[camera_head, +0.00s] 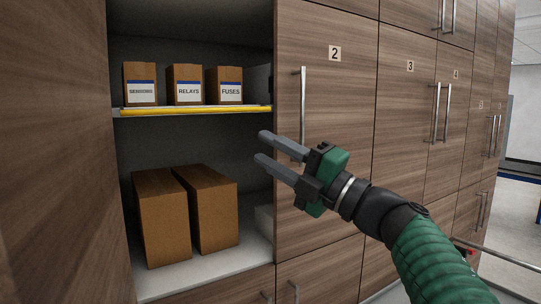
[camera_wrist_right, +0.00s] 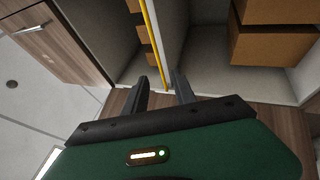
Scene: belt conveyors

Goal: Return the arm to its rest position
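My right gripper (camera_head: 262,148) is raised in front of the open cabinet, near the edge of door 2 (camera_head: 325,130). Its two fingers point left and stand apart with nothing between them. In the right wrist view the fingers (camera_wrist_right: 160,88) are also apart and empty, pointing toward the cabinet's shelf. My green right arm (camera_head: 430,262) comes in from the lower right of the head view. My left gripper is in neither view.
The open cabinet holds boxes labelled relays (camera_head: 186,86), fuses (camera_head: 225,87) and a sensors-like label (camera_head: 140,84) on a yellow-edged shelf (camera_head: 190,111). Two plain brown boxes (camera_head: 162,222) stand below. Closed doors with bar handles (camera_head: 436,112) line the right. An open door (camera_head: 60,150) fills the left.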

